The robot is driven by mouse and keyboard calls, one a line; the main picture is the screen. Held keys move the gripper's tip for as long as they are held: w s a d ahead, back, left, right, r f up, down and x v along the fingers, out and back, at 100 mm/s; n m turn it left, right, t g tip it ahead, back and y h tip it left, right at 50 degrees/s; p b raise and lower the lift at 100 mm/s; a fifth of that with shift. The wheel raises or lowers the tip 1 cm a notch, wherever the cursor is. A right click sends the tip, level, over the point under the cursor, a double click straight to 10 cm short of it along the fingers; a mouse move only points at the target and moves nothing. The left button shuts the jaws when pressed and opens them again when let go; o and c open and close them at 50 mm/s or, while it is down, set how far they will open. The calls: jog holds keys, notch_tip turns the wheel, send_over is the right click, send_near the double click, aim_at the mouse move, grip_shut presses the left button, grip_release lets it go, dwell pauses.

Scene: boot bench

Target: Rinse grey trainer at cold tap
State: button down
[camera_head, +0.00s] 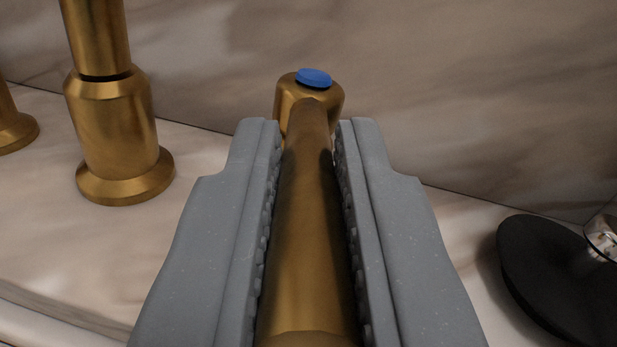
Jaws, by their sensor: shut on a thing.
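The cold tap handle (308,230) is a brass lever with a blue cap (314,77) at its far end. My gripper (308,135) has its two grey jaws on either side of the lever and is shut on it. The lever runs from the near edge of the picture up to the capped valve body. A brass spout base (115,130) stands to the left of my gripper. The grey trainer is not in view.
A marble wall (450,80) rises close behind the tap. Another brass fitting (12,125) shows at the left edge. A black round-edged object (550,280) with a shiny metal part (603,235) sits at the right.

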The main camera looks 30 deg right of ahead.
jog(key=shift+r+n+y+b, duration=0.15)
jog(key=shift+n+y+b, duration=0.35)
jog(key=shift+b, duration=0.6)
jog(key=c, duration=1.5)
grip_release()
jog(key=shift+o, duration=0.3)
jog(key=shift+d, duration=0.1)
jog(key=shift+s+d, duration=0.1)
jog(key=shift+s, duration=0.1)
